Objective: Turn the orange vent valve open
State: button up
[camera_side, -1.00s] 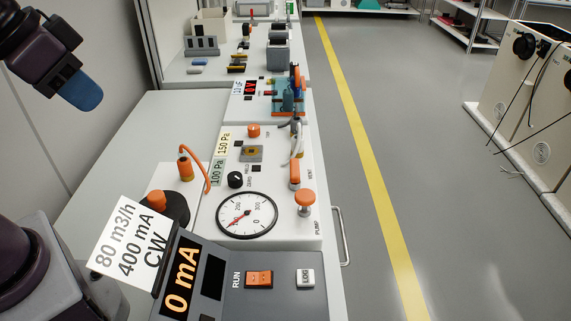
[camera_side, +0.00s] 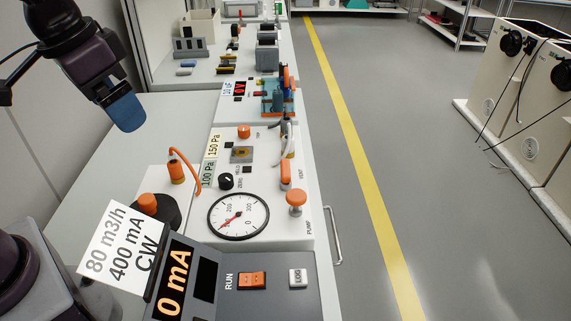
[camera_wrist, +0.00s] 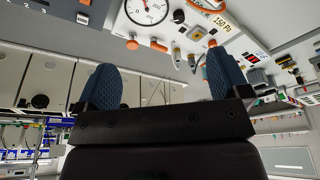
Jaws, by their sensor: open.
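The orange vent valve (camera_side: 286,175) is a short lever beside the VENT label, on the right edge of the white panel. A grey fitting and a pale tube sit just behind it. In the wrist view an orange piece (camera_wrist: 158,46) between the pump knob and the fittings looks like this valve. My gripper (camera_side: 125,112) is in the air at upper left, well apart from the valve; only one blue fingertip shows clearly there. In the wrist view my gripper (camera_wrist: 160,60) has its two blue fingers wide apart with nothing between them.
The orange pump knob (camera_side: 296,198) stands just in front of the valve, and the round gauge (camera_side: 238,216) lies to its left. An orange cable (camera_side: 187,153) loops up at the panel's left. A white sign (camera_side: 122,242) stands up in the foreground. The aisle floor is clear.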

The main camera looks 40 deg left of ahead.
jog(key=w+f, duration=0.1)
jog(key=w, duration=0.3)
jog(key=w+d+f+m+g, duration=0.1)
jog(key=w, duration=0.3)
jog(key=w+d+f+m+g, duration=0.1)
jog(key=w+f, duration=0.1)
jog(key=w, duration=0.2)
jog(key=shift+w, duration=0.15)
jog(key=m+g, duration=0.1)
jog(key=m, duration=0.5)
send_near(286, 167)
jog(key=shift+m, duration=0.3)
notch_tip(286, 167, down, 9)
jog(key=shift+f, duration=0.2)
jog(key=c, duration=0.9)
